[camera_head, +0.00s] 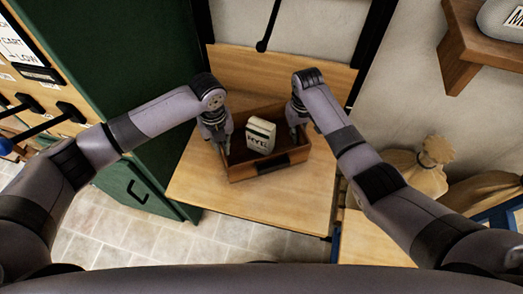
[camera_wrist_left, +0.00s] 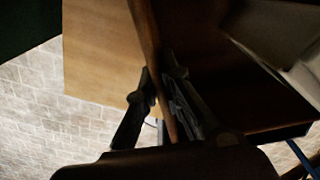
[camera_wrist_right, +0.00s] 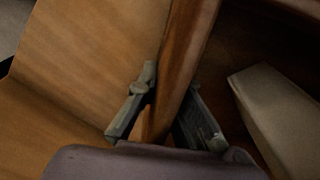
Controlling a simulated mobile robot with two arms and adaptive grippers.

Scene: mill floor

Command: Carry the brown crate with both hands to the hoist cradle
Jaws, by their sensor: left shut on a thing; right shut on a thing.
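The brown crate (camera_head: 240,173) is in the middle of the head view, over a light wooden platform (camera_head: 205,190) with an upright back board. It looks level and low over the boards; I cannot tell if it touches them. The platform may be the hoist cradle. A cream packet marked RYE (camera_head: 260,136) stands in the crate. My left gripper (camera_head: 221,148) is shut on the crate's left wall, seen between the fingers in the left wrist view (camera_wrist_left: 160,90). My right gripper (camera_head: 294,132) is shut on the right wall, also between fingers in the right wrist view (camera_wrist_right: 168,90).
A green cabinet (camera_head: 105,75) stands close on the left. Tied sacks (camera_head: 420,165) sit at the right, and a wooden shelf (camera_head: 470,45) juts out above them. A black rod (camera_head: 270,25) hangs behind the platform. Bare boards lie in front of the crate.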

